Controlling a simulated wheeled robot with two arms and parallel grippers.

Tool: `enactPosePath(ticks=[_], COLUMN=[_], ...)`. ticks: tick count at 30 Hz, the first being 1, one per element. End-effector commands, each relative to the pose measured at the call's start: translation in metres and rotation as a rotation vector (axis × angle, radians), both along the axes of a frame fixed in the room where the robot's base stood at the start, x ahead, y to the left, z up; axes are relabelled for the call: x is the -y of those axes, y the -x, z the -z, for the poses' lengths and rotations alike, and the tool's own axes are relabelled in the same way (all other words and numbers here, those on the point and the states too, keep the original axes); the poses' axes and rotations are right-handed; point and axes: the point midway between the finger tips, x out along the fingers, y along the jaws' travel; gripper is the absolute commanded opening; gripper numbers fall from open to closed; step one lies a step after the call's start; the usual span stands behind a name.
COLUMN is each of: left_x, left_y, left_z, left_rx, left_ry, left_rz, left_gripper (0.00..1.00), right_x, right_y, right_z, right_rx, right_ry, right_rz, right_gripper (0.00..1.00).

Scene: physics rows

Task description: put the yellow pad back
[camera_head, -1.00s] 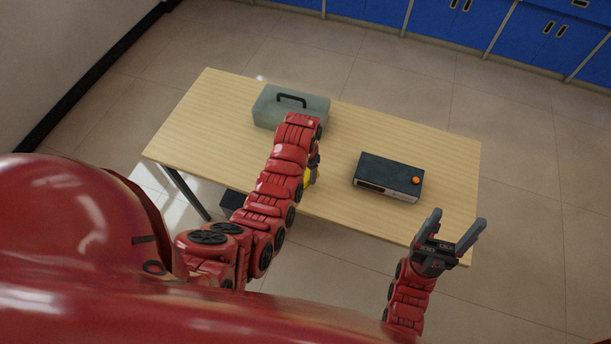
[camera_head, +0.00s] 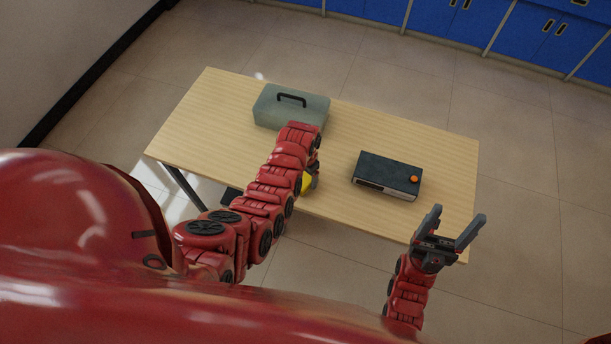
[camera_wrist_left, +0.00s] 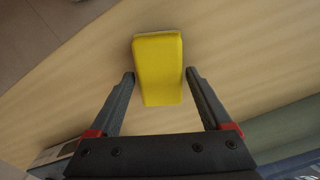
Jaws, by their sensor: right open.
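The yellow pad (camera_head: 307,183) shows partly from behind my left arm, near the front edge of the table. In the left wrist view the yellow pad (camera_wrist_left: 158,68) is a rounded block over the wood top. My left gripper (camera_wrist_left: 160,74) is open, with one finger on each side of the pad and a narrow gap on both sides. Its fingers are mostly hidden by the arm in the head view. My right gripper (camera_head: 450,232) is open and empty at the table's front right corner.
A grey-green case (camera_head: 291,107) with a black handle stands at the back of the wooden table (camera_head: 210,125). A black box (camera_head: 388,172) with an orange knob sits right of centre. The left end and right end of the table are clear.

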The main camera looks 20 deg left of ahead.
Motion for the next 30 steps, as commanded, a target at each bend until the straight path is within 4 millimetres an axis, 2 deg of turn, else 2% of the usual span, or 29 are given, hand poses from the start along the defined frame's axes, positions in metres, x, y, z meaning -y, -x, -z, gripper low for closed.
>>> enactPosePath(ticks=[2,12,17,23,30], left_x=[0.000,0.000,0.000,0.000,0.000], left_y=[0.000,0.000,-0.001,-0.001,-0.003], left_z=[0.000,-0.005,-0.011,-0.035,-0.076], left_rx=[0.000,0.000,0.004,0.005,0.009], left_ry=[0.000,0.000,-0.001,0.000,0.000], left_rz=[0.000,0.000,0.001,-0.001,0.001], left_gripper=[0.96,0.96,0.96,0.96,0.96], right_x=[0.000,0.000,0.000,0.000,0.000], right_y=[0.000,0.000,0.000,0.000,0.000], right_z=[0.000,-0.005,0.002,0.010,0.024], right_rx=[0.000,0.000,0.000,0.000,0.000], right_ry=[0.000,0.000,0.000,0.000,0.000], right_rz=[0.000,0.000,0.000,0.000,0.000], right_gripper=[0.71,0.71,0.71,0.71,0.71])
